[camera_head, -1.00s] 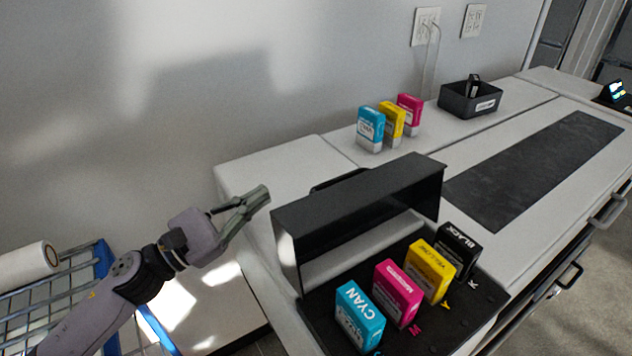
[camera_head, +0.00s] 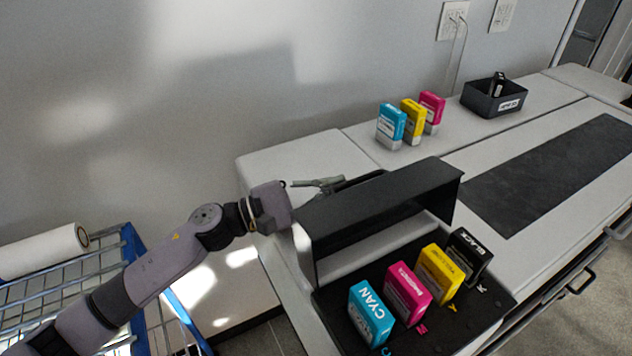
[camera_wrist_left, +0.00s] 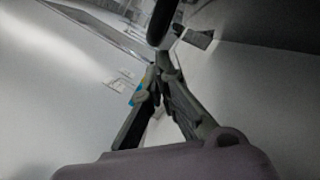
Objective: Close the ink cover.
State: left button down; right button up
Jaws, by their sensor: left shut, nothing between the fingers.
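The black ink cover (camera_head: 385,205) stands raised on the printer, open toward the front. In front of it, cyan (camera_head: 371,312), magenta (camera_head: 407,293), yellow (camera_head: 440,274) and black (camera_head: 466,254) cartridges stand in the black ink bay (camera_head: 470,318). My left gripper (camera_head: 338,182) is behind the cover at its upper left end, fingers shut and empty. In the left wrist view the closed fingers (camera_wrist_left: 160,68) meet near a dark bar, probably part of the cover; I cannot tell if they touch it. My right gripper is not in view.
Spare cyan (camera_head: 391,124), yellow (camera_head: 412,120) and magenta (camera_head: 432,110) cartridges stand on the printer top (camera_head: 300,165) behind the cover. A labelled black bin (camera_head: 497,100) is farther right. A wire rack with a white roll (camera_head: 45,252) is at lower left.

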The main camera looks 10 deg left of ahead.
pick_arm(q)
jog(key=shift+d, duration=0.1)
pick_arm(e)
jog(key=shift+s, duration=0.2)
pick_arm(q)
jog(key=shift+r, duration=0.1)
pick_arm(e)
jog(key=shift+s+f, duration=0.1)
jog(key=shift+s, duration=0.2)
